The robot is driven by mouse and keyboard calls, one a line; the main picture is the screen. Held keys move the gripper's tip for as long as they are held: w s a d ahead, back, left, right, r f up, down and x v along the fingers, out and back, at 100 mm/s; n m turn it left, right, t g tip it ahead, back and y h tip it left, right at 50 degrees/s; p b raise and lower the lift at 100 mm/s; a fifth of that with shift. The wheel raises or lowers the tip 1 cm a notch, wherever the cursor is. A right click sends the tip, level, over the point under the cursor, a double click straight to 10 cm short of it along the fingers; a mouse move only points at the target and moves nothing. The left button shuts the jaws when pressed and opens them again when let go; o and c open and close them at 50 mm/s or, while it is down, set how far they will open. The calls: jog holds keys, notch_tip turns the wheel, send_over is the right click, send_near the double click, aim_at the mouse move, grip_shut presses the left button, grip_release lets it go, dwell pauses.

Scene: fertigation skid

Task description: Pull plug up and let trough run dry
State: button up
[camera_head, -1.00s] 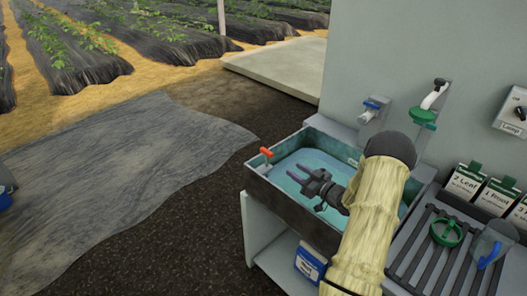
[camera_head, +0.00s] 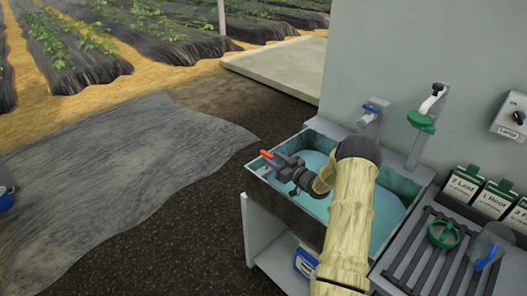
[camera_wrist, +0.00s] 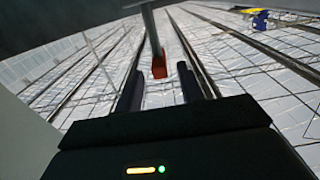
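The plug's orange-red handle (camera_head: 265,153) stands at the left end of the grey metal trough (camera_head: 276,201), which holds blue-green water (camera_head: 370,223). My gripper (camera_head: 272,158) is at that left end, its fingers right by the handle. In the wrist view the red handle (camera_wrist: 159,66), on a grey stem, shows between and slightly beyond the fingertips. My gripper (camera_wrist: 160,82) is open there, with a gap on both sides of the handle. I cannot tell whether a finger touches it. The plug's lower end is hidden.
A tap with a green part (camera_head: 421,119) and a blue-handled valve (camera_head: 372,110) are on the wall behind the trough. To the right is a slatted rack (camera_head: 415,262) with a green ring-shaped item (camera_head: 443,235) and labelled packs (camera_head: 463,185).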

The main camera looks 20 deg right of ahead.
aim_at(264, 151)
jog(key=x, duration=0.5)
jog(key=shift+w+p, duration=0.35)
jog(key=shift+p, duration=0.05)
jog(key=shift+w+a, duration=0.2)
jog(key=shift+a, duration=0.05)
jog(key=shift+c, duration=0.5)
grip_shut()
